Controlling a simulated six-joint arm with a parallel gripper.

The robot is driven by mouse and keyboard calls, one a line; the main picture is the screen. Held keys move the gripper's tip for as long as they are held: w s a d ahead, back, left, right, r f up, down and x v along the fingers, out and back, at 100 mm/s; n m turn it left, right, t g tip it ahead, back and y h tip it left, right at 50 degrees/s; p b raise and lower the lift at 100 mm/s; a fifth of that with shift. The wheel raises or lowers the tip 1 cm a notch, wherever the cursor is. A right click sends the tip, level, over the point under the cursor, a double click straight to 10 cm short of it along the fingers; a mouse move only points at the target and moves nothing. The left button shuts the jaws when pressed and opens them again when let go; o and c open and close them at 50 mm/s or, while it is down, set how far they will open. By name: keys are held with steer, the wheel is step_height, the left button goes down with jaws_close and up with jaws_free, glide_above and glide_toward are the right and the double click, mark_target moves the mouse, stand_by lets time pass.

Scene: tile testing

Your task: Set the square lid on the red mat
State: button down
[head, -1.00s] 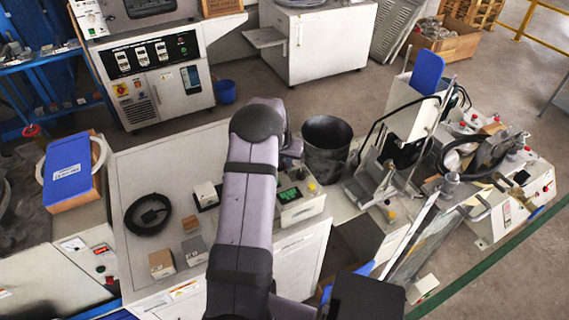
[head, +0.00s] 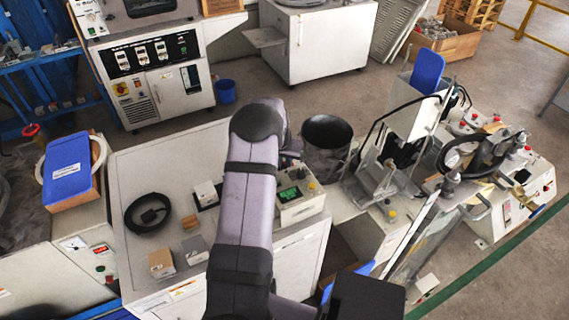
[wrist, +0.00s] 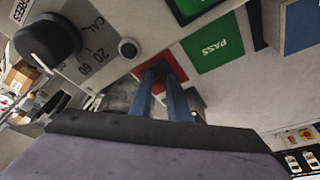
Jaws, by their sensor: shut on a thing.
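In the wrist view my gripper (wrist: 164,76) reaches away from the camera with its two blue-grey fingers close together. The fingers are shut on a small dark reddish thing at their tips, which I take for the square lid; its shape is mostly hidden by the fingers. The red mat (wrist: 181,60) shows as a red patch just behind and beside the fingertips. I cannot tell whether the held thing touches it. In the head view my arm hides the gripper, the lid and the red mat.
A green PASS mat (wrist: 214,43) lies beside the red one. A device with a dark knob (wrist: 48,40) stands close at upper left in the wrist view. In the head view, a cable coil (head: 148,213), small blocks (head: 161,263) and a dark bin (head: 327,146) surround my arm.

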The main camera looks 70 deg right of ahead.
steer(key=shift+f, duration=0.15)
steer(key=c, duration=1.2)
jaws_free()
steer(key=shift+r+p, duration=1.9)
steer(key=shift+r, duration=1.15)
